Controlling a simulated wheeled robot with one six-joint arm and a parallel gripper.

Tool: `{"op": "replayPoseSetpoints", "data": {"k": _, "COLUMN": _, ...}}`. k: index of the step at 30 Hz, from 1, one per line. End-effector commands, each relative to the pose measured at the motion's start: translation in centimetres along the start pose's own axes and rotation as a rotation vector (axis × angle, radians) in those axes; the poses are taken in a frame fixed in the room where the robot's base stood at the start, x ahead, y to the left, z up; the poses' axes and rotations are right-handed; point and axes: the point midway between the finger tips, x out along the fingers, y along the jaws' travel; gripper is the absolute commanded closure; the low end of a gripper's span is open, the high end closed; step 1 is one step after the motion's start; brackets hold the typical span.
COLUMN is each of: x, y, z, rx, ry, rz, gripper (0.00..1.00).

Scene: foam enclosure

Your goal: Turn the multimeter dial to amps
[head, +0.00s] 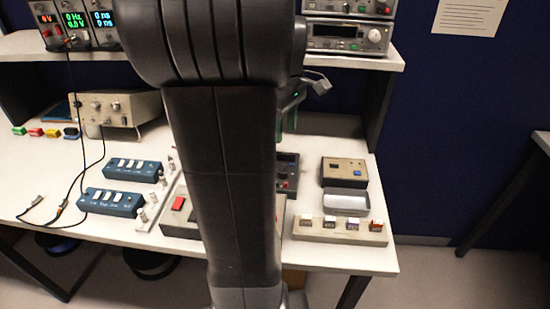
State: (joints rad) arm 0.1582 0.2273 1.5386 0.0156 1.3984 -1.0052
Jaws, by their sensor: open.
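A dark device with small controls (288,172), possibly the multimeter, stands on the bench just right of my arm. My arm hides its left part, and I cannot make out a dial or its setting. My arm runs down the middle of the head view. A small part of its far end, with a green light, shows beside the arm above the dark device.
Two blue switch boxes (133,170) and a beige instrument (118,108) stand on the left, with loose black cables. A brown box (344,172), a grey tray (346,202) and a switch strip (340,230) stand on the right. A shelf (350,60) holds instruments above the white bench (385,262).

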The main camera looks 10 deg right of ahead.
Motion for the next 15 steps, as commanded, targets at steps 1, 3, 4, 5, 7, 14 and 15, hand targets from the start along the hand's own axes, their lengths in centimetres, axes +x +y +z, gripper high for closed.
{"op": "replayPoseSetpoints", "data": {"k": 1, "x": 0.8, "y": -0.1, "z": 0.0, "rx": 0.0, "ry": -0.002, "rz": -0.003, "gripper": 0.52}}
{"op": "replayPoseSetpoints", "data": {"k": 3, "x": 2.2, "y": -0.1, "z": 0.1, "rx": 0.001, "ry": -0.003, "rz": -0.004, "gripper": 0.52}}
{"op": "replayPoseSetpoints", "data": {"k": 4, "x": 2.8, "y": -0.1, "z": 0.0, "rx": 0.001, "ry": -0.003, "rz": -0.005, "gripper": 0.52}}
{"op": "replayPoseSetpoints", "data": {"k": 5, "x": 3.5, "y": -0.1, "z": 0.1, "rx": 0.001, "ry": -0.004, "rz": -0.006, "gripper": 0.52}}
{"op": "replayPoseSetpoints", "data": {"k": 7, "x": 5.1, "y": -0.2, "z": 0.1, "rx": 0.001, "ry": -0.003, "rz": -0.005, "gripper": 0.52}}
{"op": "replayPoseSetpoints", "data": {"k": 14, "x": 9.7, "y": -0.1, "z": 0.0, "rx": 0.001, "ry": -0.003, "rz": -0.004, "gripper": 0.52}}
{"op": "replayPoseSetpoints", "data": {"k": 15, "x": 10.3, "y": -0.1, "z": 0.1, "rx": 0.001, "ry": -0.003, "rz": -0.004, "gripper": 0.52}}
